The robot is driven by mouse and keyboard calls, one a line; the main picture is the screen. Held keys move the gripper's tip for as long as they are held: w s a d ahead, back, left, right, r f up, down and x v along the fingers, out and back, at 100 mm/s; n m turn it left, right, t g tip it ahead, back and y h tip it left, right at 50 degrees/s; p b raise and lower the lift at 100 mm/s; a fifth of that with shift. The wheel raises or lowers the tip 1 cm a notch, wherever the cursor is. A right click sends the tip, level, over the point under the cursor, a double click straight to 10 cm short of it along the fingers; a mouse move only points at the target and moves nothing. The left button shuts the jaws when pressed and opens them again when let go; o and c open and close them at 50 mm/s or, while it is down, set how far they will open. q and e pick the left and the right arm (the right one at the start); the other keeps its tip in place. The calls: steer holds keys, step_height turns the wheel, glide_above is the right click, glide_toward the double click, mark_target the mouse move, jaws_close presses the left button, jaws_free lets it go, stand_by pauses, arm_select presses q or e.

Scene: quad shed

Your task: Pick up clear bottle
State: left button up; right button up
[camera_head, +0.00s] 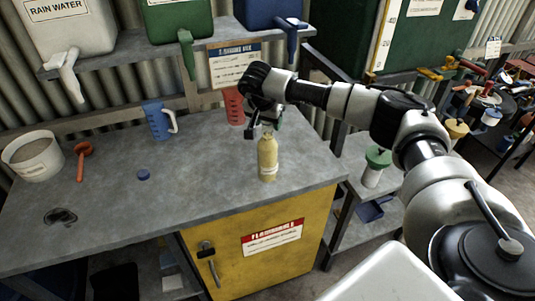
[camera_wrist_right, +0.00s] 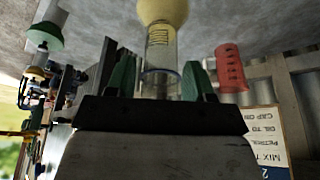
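A bottle (camera_head: 267,160) with a pale yellow body and a lighter band near its base stands upright on the grey bench near its front right edge. In the right wrist view, a clear section with dark marks (camera_wrist_right: 161,55) shows below a yellow rounded part (camera_wrist_right: 163,10). My right gripper (camera_head: 263,128) is at the bottle's top, reaching in from the right. In the wrist view its green fingers (camera_wrist_right: 159,80) stand apart on either side of the clear section, and it looks open; contact is not clear. My left gripper is not in view.
A red measuring jug (camera_head: 233,106) stands just behind the gripper. A blue jug (camera_head: 158,120), blue cap (camera_head: 144,175), red-brown tool (camera_head: 82,160) and white bucket (camera_head: 32,155) are farther left. A shelf (camera_head: 140,60) with tapped containers overhangs the back.

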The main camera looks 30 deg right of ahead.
jaws_close()
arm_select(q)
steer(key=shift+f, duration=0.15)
arm_select(e)
steer(key=shift+r, duration=0.15)
